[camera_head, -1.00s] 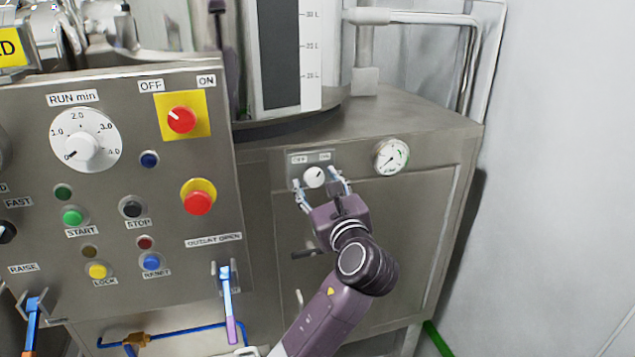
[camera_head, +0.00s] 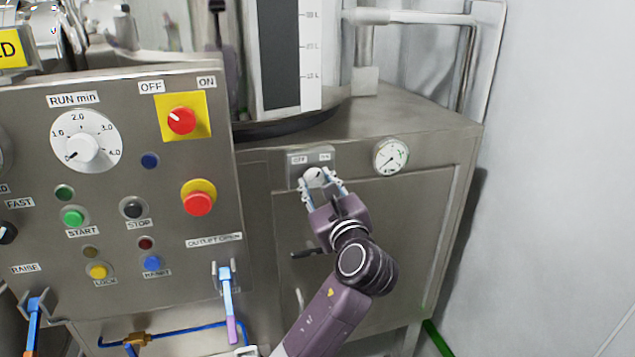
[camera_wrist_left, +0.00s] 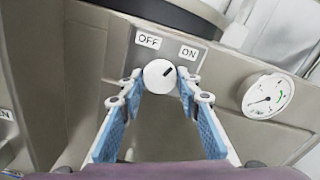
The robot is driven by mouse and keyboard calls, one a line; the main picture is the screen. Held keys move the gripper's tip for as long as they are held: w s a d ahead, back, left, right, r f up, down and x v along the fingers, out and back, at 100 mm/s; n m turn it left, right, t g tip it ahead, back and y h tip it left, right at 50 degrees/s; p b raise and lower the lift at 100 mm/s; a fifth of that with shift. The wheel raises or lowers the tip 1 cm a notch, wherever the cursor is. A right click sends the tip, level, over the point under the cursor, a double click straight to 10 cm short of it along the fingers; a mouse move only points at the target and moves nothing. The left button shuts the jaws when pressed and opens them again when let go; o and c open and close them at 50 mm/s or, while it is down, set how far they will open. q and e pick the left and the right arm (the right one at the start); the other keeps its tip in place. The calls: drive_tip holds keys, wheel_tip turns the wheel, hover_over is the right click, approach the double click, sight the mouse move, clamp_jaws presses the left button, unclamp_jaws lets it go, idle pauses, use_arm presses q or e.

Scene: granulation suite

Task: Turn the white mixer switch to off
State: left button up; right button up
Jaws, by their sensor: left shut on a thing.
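The white mixer switch (camera_head: 314,175) is a round knob on a small grey plate (camera_head: 296,171) with OFF at the left and ON at the right. In the left wrist view the knob (camera_wrist_left: 158,78) has a dark pointer mark that slants up and right, toward the ON label (camera_wrist_left: 188,53) and away from the OFF label (camera_wrist_left: 148,40). My left gripper (camera_head: 321,184) is shut on the knob, one blue-padded finger on each side. The left wrist view shows its fingers (camera_wrist_left: 160,88) flanking the knob. My right gripper is not in view.
A pressure gauge (camera_head: 391,156) sits just right of the switch plate. A large control panel (camera_head: 110,185) with a red OFF/ON switch (camera_head: 181,121) and several buttons stands to the left. A dark handle (camera_head: 308,254) is on the cabinet below. Open floor space lies right of the cabinet.

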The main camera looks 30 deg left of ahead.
use_arm(q)
drive_tip(key=shift+n+p, duration=0.45)
drive_tip(key=shift+n, duration=0.75)
drive_tip(key=n, duration=0.2)
drive_tip(key=shift+n, duration=0.3)
drive_tip(key=n, duration=0.2)
drive_tip(key=shift+n, duration=1.9)
drive_tip(key=shift+b, duration=0.3)
drive_tip(key=o, duration=1.2)
drive_tip(key=shift+c, duration=0.2)
